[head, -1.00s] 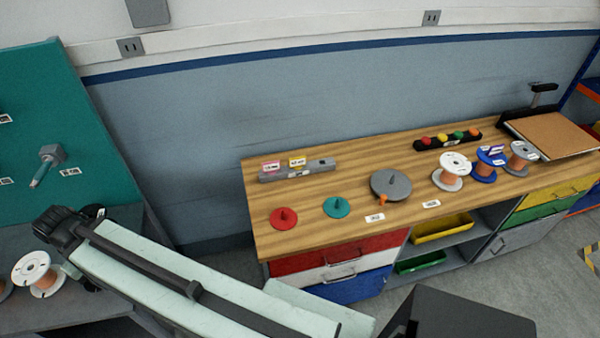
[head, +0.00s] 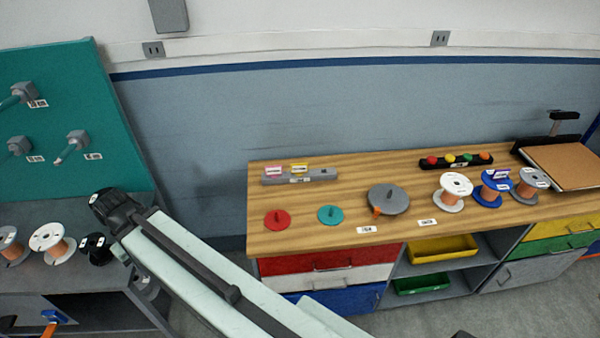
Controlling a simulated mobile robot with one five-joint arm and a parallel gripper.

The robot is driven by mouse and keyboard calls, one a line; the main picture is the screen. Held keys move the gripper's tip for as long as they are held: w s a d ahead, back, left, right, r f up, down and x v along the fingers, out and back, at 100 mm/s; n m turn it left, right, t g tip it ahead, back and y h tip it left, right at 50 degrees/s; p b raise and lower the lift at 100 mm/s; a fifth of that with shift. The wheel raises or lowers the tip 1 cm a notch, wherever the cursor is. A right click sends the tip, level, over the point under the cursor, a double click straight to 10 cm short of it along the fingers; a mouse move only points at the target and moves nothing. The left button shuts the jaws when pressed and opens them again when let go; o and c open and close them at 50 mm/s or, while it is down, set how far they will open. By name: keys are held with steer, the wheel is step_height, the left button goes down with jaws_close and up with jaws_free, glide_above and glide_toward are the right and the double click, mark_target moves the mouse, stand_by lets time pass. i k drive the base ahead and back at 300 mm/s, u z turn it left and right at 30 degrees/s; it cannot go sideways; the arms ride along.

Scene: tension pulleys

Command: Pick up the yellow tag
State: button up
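The yellow tag (head: 299,168) stands upright in a grey holder bar (head: 322,176) at the back left of the wooden table. A pink tag (head: 273,171) stands in the same bar just left of it. My arm reaches from the bottom middle up to the left, ending in a dark part near the teal board, well left of and apart from the tag. My gripper's fingers do not show clearly in the head view.
The wooden table (head: 300,232) also bears a red disc (head: 277,219), a teal disc (head: 330,215), a grey disc (head: 388,199), several spools and a black rack of coloured knobs (head: 456,161). A teal board (head: 62,110) stands at left, above a grey bench with spools.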

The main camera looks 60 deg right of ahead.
mark_target(299, 169)
steer(key=i, duration=0.85)
steer(key=u, duration=0.05)
